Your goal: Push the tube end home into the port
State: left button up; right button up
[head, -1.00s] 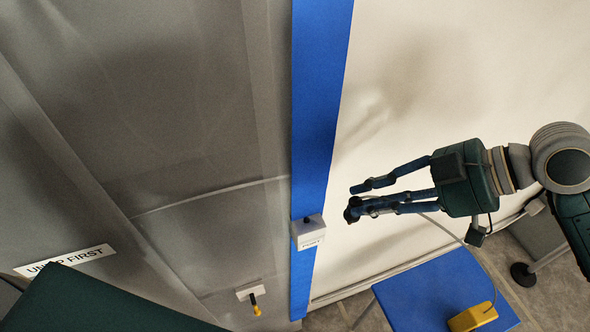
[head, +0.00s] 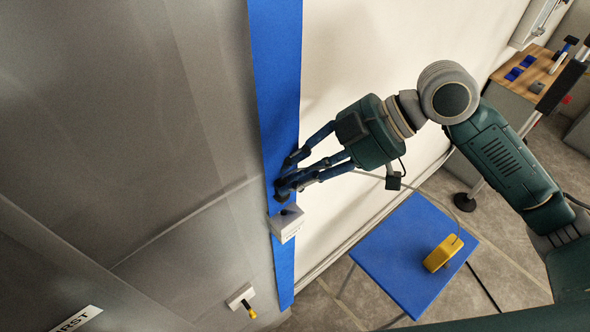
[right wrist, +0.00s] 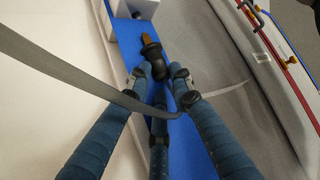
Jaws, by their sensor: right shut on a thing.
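My right gripper (head: 290,182) is over the blue strip, just above the small white port box (head: 287,226) fixed on it. A dark port mouth shows on top of the box. The right wrist view shows my right gripper (right wrist: 158,82) shut on the tube end, a black sleeve (right wrist: 153,52) with a brass-coloured tip. The tip points at the white box (right wrist: 133,8), with a visible gap between them. The grey tube (right wrist: 60,75) crosses in front of the fingers. In the head view the fingers mostly hide the tube end. My left gripper is not in view.
A yellow unit (head: 441,255) sits on a blue table (head: 390,262), with the tube running to it. A white bracket (head: 240,296) with a yellow-tipped part is low on the grey panel. A wooden bench (head: 532,70) with tools stands far right.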

notch_tip(320, 180, down, 2)
jog(key=shift+f+b, duration=0.15)
jog(key=shift+b, duration=0.4)
jog(key=shift+d+f, duration=0.1)
jog(key=shift+d, duration=0.05)
jog(key=shift+p, duration=0.4)
jog(key=shift+r, duration=0.2)
pick_arm(q)
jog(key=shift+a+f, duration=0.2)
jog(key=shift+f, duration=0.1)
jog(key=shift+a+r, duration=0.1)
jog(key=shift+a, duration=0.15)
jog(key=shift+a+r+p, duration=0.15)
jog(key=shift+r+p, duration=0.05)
jog(key=shift+p, duration=0.15)
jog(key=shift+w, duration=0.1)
